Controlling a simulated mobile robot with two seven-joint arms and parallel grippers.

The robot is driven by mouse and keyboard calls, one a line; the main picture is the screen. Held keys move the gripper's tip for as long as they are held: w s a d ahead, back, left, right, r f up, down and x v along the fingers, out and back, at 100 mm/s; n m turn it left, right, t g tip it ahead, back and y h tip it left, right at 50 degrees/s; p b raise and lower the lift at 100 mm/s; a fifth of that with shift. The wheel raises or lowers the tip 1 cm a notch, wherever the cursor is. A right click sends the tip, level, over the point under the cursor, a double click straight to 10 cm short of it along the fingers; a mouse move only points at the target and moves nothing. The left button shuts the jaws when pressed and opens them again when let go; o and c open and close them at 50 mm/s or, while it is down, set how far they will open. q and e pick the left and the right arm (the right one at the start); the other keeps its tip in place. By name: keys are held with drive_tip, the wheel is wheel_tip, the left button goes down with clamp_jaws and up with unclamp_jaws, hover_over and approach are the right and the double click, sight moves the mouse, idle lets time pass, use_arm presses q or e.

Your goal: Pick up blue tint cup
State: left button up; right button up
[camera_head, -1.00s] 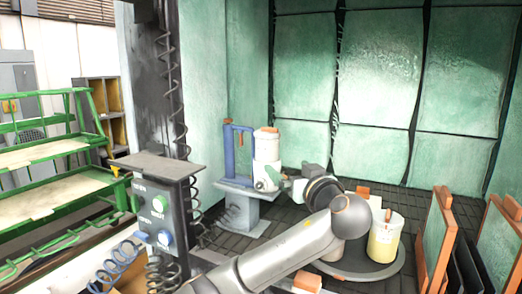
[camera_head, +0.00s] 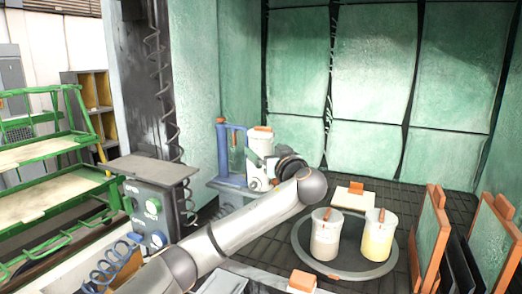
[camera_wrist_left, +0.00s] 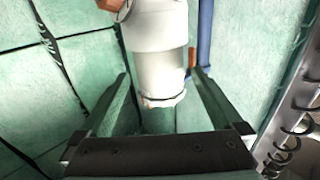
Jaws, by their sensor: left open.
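No cup with a clear blue tint shows. A white cylindrical container (camera_head: 261,146) with an orange top stands by a blue upright frame (camera_head: 223,150) on a pedestal. My left gripper (camera_head: 262,180) is open, at the lower part of this container. In the left wrist view the white container (camera_wrist_left: 160,60) appears between the two open fingers (camera_wrist_left: 160,78); whether they touch it I cannot tell. A whitish-grey cup (camera_head: 325,240) and a yellow cup (camera_head: 378,240), each with an orange piece on top, stand on a round turntable. My right gripper is not in view.
The round turntable (camera_head: 345,272) sits on the dark slatted floor. Orange-framed panels (camera_head: 433,235) stand at right. A control box (camera_head: 150,190) with coiled hoses stands left, beside a green rack (camera_head: 50,170). Green padded walls (camera_head: 370,90) close the back.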

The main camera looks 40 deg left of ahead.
sight(265, 149)
use_arm(q)
drive_tip(key=shift+x, duration=1.55)
drive_tip(key=shift+d, duration=0.1)
drive_tip(key=shift+c, duration=0.2)
drive_tip(key=c, duration=1.3)
drive_tip(key=shift+r, duration=0.1)
drive_tip(key=shift+c, duration=0.2)
